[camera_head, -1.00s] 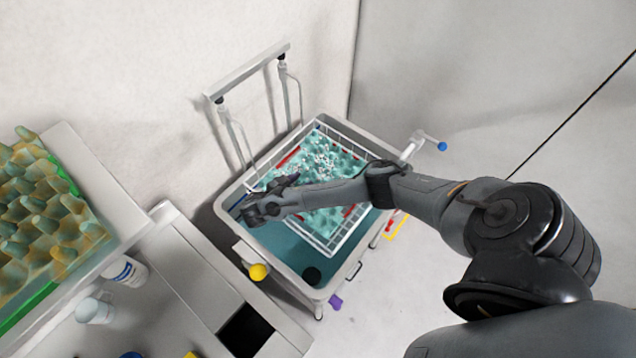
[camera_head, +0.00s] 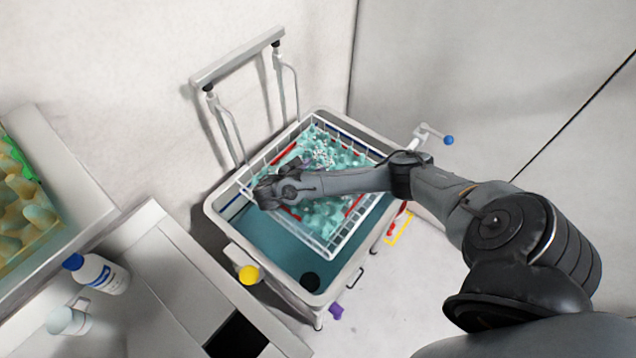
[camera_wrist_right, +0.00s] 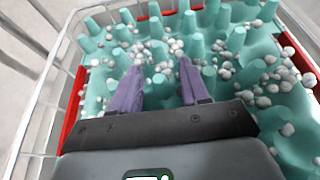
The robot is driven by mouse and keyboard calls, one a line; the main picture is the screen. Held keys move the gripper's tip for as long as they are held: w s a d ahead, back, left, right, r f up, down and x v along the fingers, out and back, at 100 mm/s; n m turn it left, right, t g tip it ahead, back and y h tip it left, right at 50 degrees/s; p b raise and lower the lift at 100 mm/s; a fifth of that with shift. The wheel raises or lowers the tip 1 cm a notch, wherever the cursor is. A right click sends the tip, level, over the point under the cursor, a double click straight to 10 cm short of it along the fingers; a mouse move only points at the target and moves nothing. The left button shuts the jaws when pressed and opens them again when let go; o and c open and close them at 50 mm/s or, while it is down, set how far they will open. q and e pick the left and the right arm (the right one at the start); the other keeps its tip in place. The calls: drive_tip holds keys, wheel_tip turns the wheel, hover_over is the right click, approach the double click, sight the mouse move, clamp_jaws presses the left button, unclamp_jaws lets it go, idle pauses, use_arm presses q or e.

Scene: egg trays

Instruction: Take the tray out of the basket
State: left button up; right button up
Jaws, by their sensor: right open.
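A teal egg tray (camera_head: 318,213) with pegs and white pellets lies in a white wire basket (camera_head: 328,252), partly hidden by my right arm. The basket sits in a grey-rimmed tub of teal liquid. In the right wrist view, the tray (camera_wrist_right: 245,45) fills most of the picture, with the basket's wire rim (camera_wrist_right: 52,55) at the left and red strips along the sides. My right gripper (camera_wrist_right: 156,78) is open, its two purple fingers apart above the tray. In the head view, the right gripper (camera_head: 262,192) is over the left part of the basket. My left gripper is not in view.
A metal frame (camera_head: 240,62) stands behind the tub (camera_head: 222,232). A yellow knob (camera_head: 249,275) and purple knob (camera_head: 336,312) stick out in front. A bench at left holds a blue-capped bottle (camera_head: 98,273), a cup (camera_head: 68,318) and another egg tray (camera_head: 22,215).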

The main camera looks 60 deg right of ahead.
drive_tip(key=shift+x, duration=1.1)
clamp_jaws()
